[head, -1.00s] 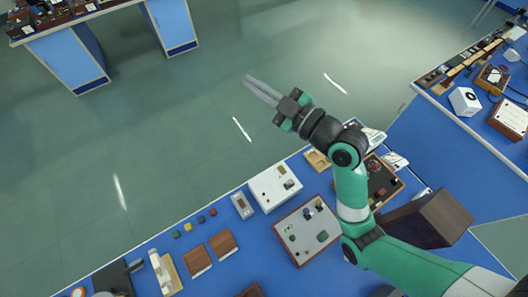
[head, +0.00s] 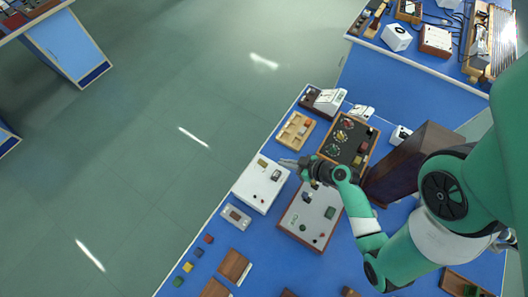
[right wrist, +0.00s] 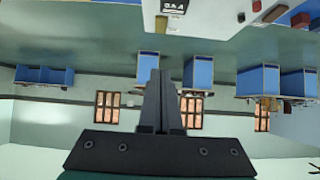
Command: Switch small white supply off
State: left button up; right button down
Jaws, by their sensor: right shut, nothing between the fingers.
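A white box (head: 248,192) with a dark switch-like part and small knobs on its top lies near the bench's left edge; it is a candidate for the small white supply, but no label is readable. Smaller white units, one sloped (head: 330,101) and one boxy (head: 400,135), stand farther up the bench. My right gripper (head: 284,162) is shut and empty, its tips over or near the white box's upper right corner; contact cannot be told. In the right wrist view its fingers (right wrist: 160,100) are together, with a labelled white box (right wrist: 172,8) at the top edge. My left gripper is not in view.
A wooden tray (head: 296,131), a dark circuit board (head: 347,142), a brown-framed white panel (head: 305,225) and a tall brown box (head: 420,155) crowd around the gripper. Several small coloured blocks lie lower left. Open floor lies left of the bench.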

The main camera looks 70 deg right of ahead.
jog(key=b, duration=0.9)
send_over(265, 165)
jog(key=s, duration=0.2)
jog(key=f, duration=0.5)
jog(key=shift+w+a+f, duration=0.1)
jog(key=shift+a+f, duration=0.2)
jog(key=shift+w+d+f+p, duration=0.15)
jog(key=shift+w+p, duration=0.25)
jog(key=shift+w, duration=0.25)
jog(key=f, duration=0.2)
jog(key=shift+w+d+f+b, duration=0.1)
jog(key=shift+w+f+b, duration=0.2)
jog(key=shift+f+b, duration=0.1)
jog(key=shift+w+f, duration=0.1)
jog(key=shift+f, duration=0.5)
